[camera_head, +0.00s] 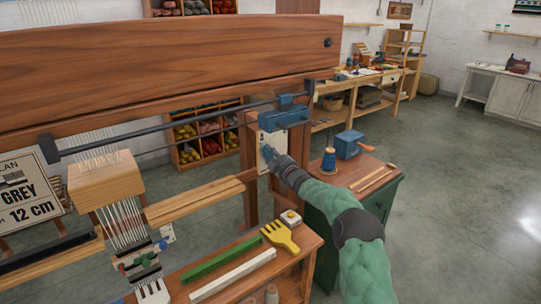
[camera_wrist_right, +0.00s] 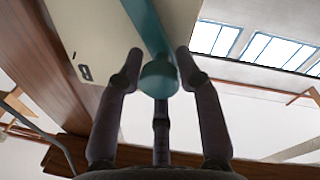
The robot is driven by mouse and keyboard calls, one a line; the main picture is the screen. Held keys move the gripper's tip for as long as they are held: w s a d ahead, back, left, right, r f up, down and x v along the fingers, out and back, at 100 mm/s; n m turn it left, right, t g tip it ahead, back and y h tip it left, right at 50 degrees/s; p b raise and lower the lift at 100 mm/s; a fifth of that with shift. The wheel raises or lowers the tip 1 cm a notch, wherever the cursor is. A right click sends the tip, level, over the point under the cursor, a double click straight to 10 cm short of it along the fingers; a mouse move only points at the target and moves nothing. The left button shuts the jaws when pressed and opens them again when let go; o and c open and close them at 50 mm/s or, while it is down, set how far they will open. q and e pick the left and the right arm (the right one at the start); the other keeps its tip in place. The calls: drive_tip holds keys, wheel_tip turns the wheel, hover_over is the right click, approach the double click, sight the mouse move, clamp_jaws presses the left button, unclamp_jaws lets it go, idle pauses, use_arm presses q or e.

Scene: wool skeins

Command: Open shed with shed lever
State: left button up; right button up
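The shed lever shows in the right wrist view as a teal bar with a round knob (camera_wrist_right: 159,78), in front of a cream plate (camera_wrist_right: 85,30). My right gripper (camera_wrist_right: 160,62) has its fingers spread around the knob, with narrow gaps seeming to show at the sides. In the head view the right gripper (camera_head: 272,157) is at the cream plate on the loom's right post (camera_head: 249,165), below a blue housing (camera_head: 284,117). The hand hides the lever there. The heddle wires (camera_head: 121,222) hang at the left below a wooden block. My left gripper is out of view.
A shelf on the loom's near side holds a yellow comb (camera_head: 281,237), a green bar (camera_head: 221,258) and a white bar (camera_head: 233,276). A green cabinet (camera_head: 379,201) with a blue box (camera_head: 347,145) and a spool stands right of the loom. Open floor lies at the right.

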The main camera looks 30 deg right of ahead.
drive_tip(key=shift+o, duration=1)
drive_tip(key=s, duration=1.2)
drive_tip(key=shift+a+f, duration=0.2)
drive_tip(key=shift+f, duration=0.2)
